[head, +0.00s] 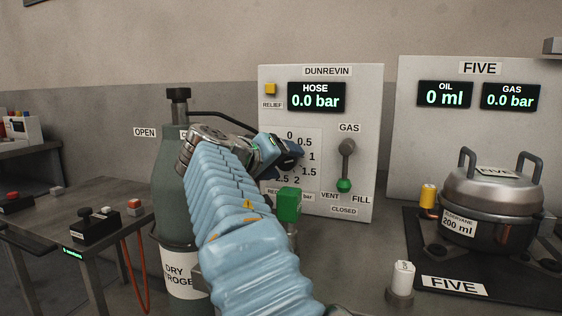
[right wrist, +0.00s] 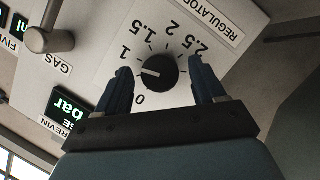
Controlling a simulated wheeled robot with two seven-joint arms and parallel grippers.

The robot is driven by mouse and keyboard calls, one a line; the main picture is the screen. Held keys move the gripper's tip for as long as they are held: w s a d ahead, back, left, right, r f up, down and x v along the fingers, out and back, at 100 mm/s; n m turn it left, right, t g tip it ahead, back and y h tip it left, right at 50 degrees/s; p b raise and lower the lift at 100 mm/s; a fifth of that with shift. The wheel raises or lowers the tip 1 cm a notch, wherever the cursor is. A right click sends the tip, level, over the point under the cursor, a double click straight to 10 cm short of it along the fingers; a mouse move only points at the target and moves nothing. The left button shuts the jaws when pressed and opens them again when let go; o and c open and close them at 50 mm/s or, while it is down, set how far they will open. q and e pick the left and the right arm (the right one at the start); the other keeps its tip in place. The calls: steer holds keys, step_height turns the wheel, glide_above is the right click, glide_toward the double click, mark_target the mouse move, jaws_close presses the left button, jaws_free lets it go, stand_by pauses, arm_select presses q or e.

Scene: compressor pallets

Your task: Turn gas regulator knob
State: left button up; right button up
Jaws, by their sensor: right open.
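The black regulator knob (right wrist: 158,73) sits on the dial plate (right wrist: 185,110) in the right wrist view. Its white pointer mark points left, between the 0 and the 1; the 0.5 label there is hidden behind a finger. In the head view my gripper hides the knob. My right gripper (head: 288,152) is at the dial, and in the right wrist view its two dark blue fingers (right wrist: 160,68) stand open on either side of the knob, with gaps visible. The HOSE display (head: 317,97) reads 0.0 bar. My left gripper is not in view.
The GAS lever (head: 346,160) hangs down toward CLOSED, right of the dial. A green block-like part (head: 289,205) stands below the dial. A dark green cylinder (head: 168,200) is left of my arm. A lidded pot (head: 490,210) stands on a black mat at right.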

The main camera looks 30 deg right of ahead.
steer(key=shift+c, duration=0.3)
steer(key=c, duration=1)
steer(key=shift+f+m+t+y+b, duration=0.2)
steer(key=shift+m+t+y+b, duration=0.3)
steer(key=shift+b, duration=0.65)
steer(key=m+b, duration=0.2)
steer(key=b, duration=0.1)
steer(key=shift+s+d+y+b, duration=0.1)
steer(key=shift+y+b, duration=0.3)
steer(key=m+t+y+b, duration=0.1)
steer(key=m+b, duration=0.1)
steer(key=b, duration=0.1)
steer(key=shift+s+r+m+t+y+b, duration=0.15)
steer(key=shift+m+t+y+b, duration=0.15)
steer(key=shift+m+t+b, duration=0.35)
steer(key=shift+r, duration=0.1)
steer(key=o, duration=1.1)
steer(key=shift+c, duration=0.2)
